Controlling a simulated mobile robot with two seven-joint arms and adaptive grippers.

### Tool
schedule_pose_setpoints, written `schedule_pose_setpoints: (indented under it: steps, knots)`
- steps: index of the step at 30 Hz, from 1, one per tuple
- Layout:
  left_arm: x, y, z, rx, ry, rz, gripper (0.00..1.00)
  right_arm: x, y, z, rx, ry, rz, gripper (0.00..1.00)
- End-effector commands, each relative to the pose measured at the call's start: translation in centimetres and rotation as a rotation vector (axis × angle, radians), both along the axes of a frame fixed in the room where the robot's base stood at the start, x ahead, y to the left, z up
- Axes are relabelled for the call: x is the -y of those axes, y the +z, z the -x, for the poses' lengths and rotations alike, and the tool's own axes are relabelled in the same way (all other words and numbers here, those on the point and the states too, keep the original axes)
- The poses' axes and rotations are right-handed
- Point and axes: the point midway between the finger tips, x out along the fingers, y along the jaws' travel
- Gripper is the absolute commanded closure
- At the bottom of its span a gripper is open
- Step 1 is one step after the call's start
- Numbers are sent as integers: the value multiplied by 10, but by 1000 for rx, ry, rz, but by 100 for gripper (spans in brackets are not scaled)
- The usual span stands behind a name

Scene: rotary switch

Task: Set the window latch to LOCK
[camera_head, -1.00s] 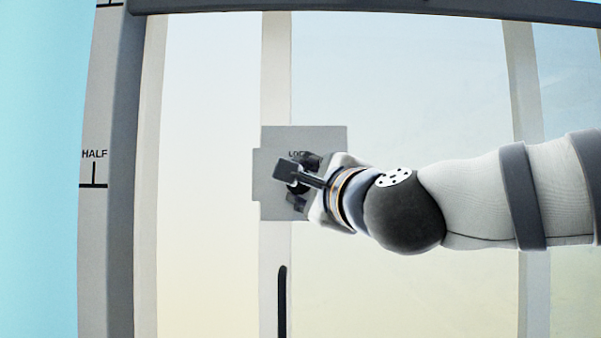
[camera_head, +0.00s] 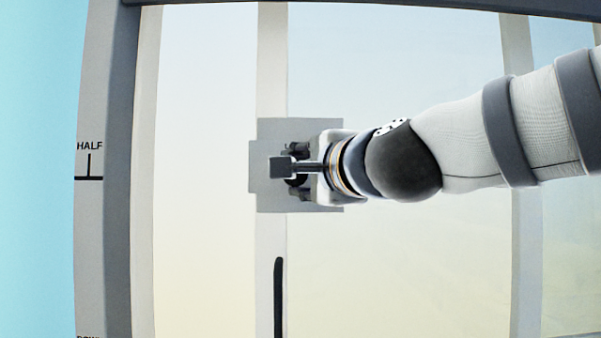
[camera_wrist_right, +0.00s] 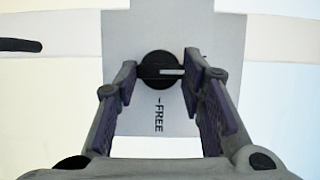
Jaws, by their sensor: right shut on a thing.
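The window latch is a grey plate (camera_head: 265,190) on the window's upright bar, with a round black knob (camera_wrist_right: 150,66) at its middle. In the right wrist view the knob's white pointer line points right, toward one finger and away from the word FREE (camera_wrist_right: 158,117), which is printed below the knob. My right gripper (camera_wrist_right: 160,75) is shut on the knob, one finger on each side. In the head view my right gripper (camera_head: 297,167) comes from the right and covers the knob and the LOCK lettering. My left gripper is not in view.
The grey window frame (camera_head: 118,220) stands at the left, with a HALF mark (camera_head: 89,147) on its side. A black slot or handle (camera_head: 278,295) is on the bar below the plate. Pale glass lies on both sides of the bar.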

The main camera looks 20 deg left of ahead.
Motion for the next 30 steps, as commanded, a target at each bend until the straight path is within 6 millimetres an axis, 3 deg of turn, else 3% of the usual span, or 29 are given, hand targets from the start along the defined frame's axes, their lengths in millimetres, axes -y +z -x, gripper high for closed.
schedule_pose_setpoints:
  steps: [6,7,9,20,30]
  knots:
    - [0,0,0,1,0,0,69,2,3,-1,8,-5,-1,91]
    - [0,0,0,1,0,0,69,2,3,-1,8,-6,-1,59]
    - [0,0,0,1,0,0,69,2,3,-1,7,-5,-2,43]
    - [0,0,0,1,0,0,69,5,2,4,3,-3,-1,43]
    - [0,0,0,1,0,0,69,58,3,71,6,-3,-2,43]
